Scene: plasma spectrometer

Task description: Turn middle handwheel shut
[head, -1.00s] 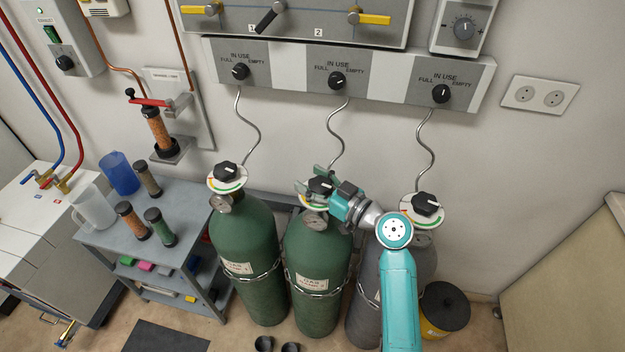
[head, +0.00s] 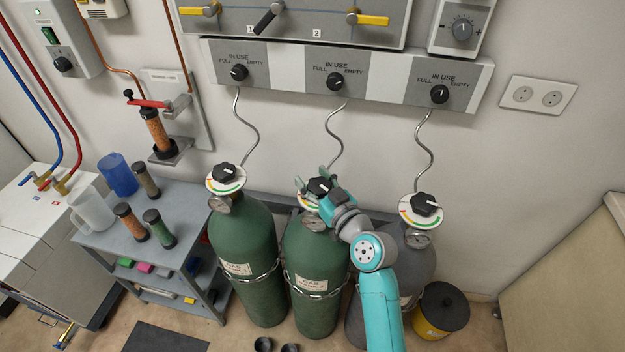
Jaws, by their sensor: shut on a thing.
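The middle handwheel (head: 318,186) is a black knob on top of the middle green cylinder (head: 316,255), above a white dial with coloured marks. My gripper (head: 316,187) is shut on this handwheel, its fingers on either side of the knob. The gripper and wrist hide part of the dial and the cylinder's neck. The left handwheel (head: 225,173) tops another green cylinder (head: 243,250). The right handwheel (head: 425,204) tops a grey cylinder (head: 412,262), partly hidden by my arm.
A panel (head: 290,75) with three black selector knobs is on the wall above, with thin bent pipes running down to the cylinders. A grey cart (head: 185,205) with bottles and jugs stands left. A yellow bin with a black lid (head: 442,308) stands right.

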